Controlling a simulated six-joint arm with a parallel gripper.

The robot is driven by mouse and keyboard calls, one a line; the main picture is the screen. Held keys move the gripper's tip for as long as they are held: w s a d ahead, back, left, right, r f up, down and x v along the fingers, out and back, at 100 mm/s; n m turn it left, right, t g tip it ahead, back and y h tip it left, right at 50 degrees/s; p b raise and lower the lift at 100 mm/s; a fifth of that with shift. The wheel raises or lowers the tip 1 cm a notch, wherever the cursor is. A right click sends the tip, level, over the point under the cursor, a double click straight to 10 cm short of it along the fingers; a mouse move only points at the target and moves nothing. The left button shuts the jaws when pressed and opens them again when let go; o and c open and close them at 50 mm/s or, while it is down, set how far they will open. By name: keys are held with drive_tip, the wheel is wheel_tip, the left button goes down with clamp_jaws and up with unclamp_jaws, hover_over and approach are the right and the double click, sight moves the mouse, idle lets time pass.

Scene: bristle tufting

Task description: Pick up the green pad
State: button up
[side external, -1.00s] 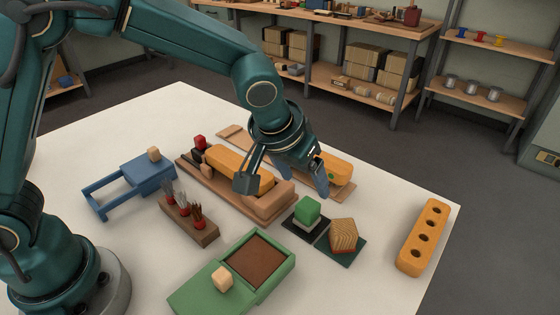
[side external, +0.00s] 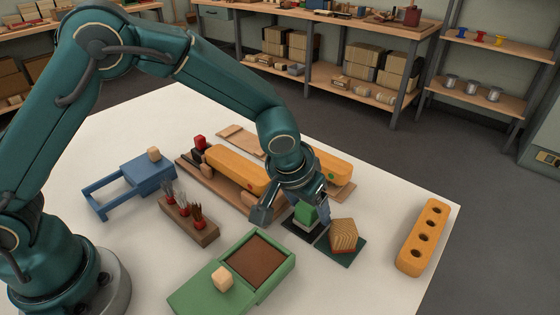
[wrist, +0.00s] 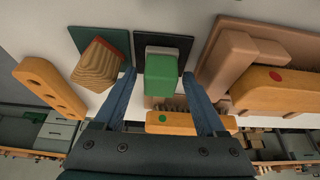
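The green pad (side external: 304,211) is a small green block on a pale base, standing on a black square mat (side external: 291,228). In the wrist view the green pad (wrist: 160,76) lies between my two blue fingers. My gripper (wrist: 159,90) is open, with one finger on each side and a gap to the pad on both sides. In the side view my gripper (side external: 318,208) is low at the pad, and one finger partly covers its right side. I cannot tell how far down the fingertips reach.
A striped wooden block (side external: 343,235) on a dark green mat stands close to the right. Orange brush bodies and wooden holders (side external: 240,168) lie behind. A green box (side external: 283,272), a bristle holder (side external: 187,222) and an orange block with holes (side external: 423,235) stand around. The front right table is clear.

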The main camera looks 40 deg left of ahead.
clamp_jaws()
drive_tip(key=shift+r, duration=0.15)
wheel_tip(320, 180, up, 4)
drive_tip(key=shift+a+r, duration=0.1)
drive_tip(key=shift+r, duration=0.05)
drive_tip(key=a+r, duration=0.2)
drive_tip(key=a, duration=0.1)
drive_tip(key=s+a+r, duration=0.1)
drive_tip(key=a+r, duration=0.1)
drive_tip(key=a, duration=0.2)
drive_tip(key=a+r, duration=0.2)
drive_tip(key=a, duration=0.2)
drive_tip(key=shift+s+a+r, duration=0.15)
drive_tip(key=shift+a+r, duration=0.05)
